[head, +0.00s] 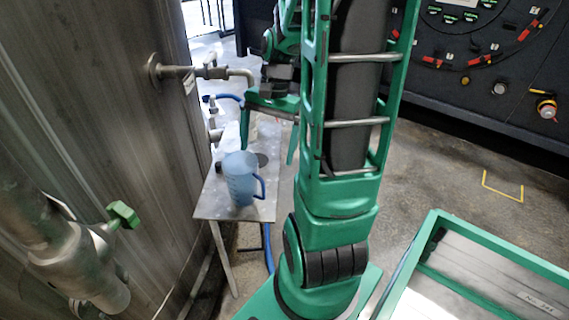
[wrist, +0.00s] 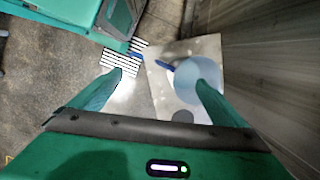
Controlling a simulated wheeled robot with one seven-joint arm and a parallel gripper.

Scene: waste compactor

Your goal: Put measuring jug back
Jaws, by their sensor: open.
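The measuring jug (head: 240,180) is translucent blue with a darker blue handle on its right side. It stands upright on a small metal table (head: 208,203) beside the wall. My gripper (head: 267,150) is open and empty, pointing down above the table, behind and to the right of the jug in the head view. In the wrist view my gripper (wrist: 160,80) has its fingers spread wide. The jug (wrist: 188,72) lies partly behind the right finger, its handle pointing left between the fingers. I cannot tell the exact height gap.
A dark round spot (head: 262,160) is on the tabletop. A pipe with a tap (head: 215,72) sticks out from the metal wall above the table. A green valve handle (head: 123,214) is at the left. A green-framed tray (head: 480,275) is at lower right. Floor on the right is open.

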